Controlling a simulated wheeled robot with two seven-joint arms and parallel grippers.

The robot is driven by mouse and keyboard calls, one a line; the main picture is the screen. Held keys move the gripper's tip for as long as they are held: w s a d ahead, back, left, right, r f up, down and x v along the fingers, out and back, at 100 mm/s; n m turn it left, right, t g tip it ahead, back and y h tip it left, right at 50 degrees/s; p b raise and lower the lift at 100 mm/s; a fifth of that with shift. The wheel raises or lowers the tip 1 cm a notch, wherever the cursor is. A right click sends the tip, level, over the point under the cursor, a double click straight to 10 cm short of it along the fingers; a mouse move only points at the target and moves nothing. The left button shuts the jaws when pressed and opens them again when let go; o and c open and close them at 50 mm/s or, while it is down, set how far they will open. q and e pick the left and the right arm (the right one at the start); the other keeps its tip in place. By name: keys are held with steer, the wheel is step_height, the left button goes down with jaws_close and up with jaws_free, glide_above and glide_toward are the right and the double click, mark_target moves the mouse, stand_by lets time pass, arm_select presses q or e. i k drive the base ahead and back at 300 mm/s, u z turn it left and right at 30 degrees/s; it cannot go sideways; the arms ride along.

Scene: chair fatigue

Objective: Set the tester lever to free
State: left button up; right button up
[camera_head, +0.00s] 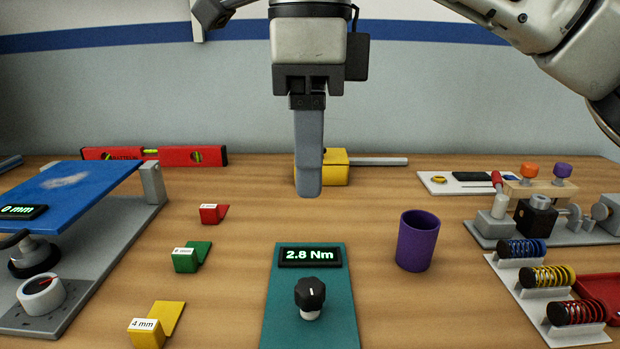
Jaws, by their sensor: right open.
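A teal unit (340,300) at front centre shows "2.8 Nm" and carries a black knob (310,293) with a white mark. My right gripper (309,188) points down above the middle of the table, well left of the red handle. It is open and empty, seen edge-on so its fingers overlap. My left gripper is not in view.
A purple cup (416,240) stands between the teal unit and a rack of coloured springs (540,277). A yellow-headed tool (337,168) lies behind my right gripper. Red, green and yellow blocks (190,258) and a blue-plated device (77,190) are on the left.

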mark_target(497, 185)
steer(key=k, duration=1)
